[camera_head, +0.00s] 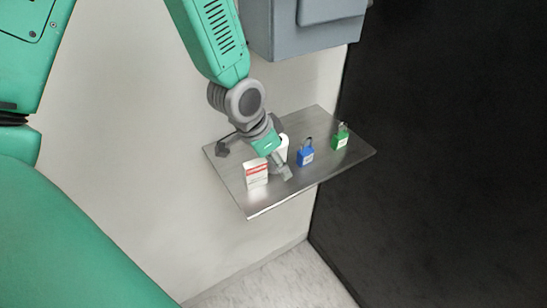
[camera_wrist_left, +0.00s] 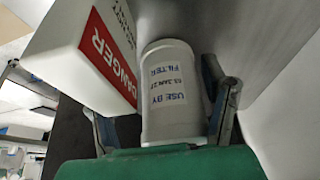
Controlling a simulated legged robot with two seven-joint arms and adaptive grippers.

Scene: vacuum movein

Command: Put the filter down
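The filter is a white cylinder with a printed label, seen close up in the left wrist view (camera_wrist_left: 175,95). In the head view, a white part of it (camera_head: 284,148) shows on the metal shelf (camera_head: 262,203) beside my left gripper. My left gripper (camera_head: 254,161) is at the shelf with its fingers spread. In the left wrist view, the fingers (camera_wrist_left: 165,110) stand on either side of the filter. The right-hand finger is close to or touching it, and a dark gap shows on the left. The filter's base contact is hard to see. My right gripper is not in view.
A white box with a red danger label (camera_head: 256,174) stands at the shelf's front left, close to my left gripper. A blue padlock (camera_head: 305,157) and a green padlock (camera_head: 340,141) stand to the right. A grey cabinet (camera_head: 305,30) hangs above the shelf.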

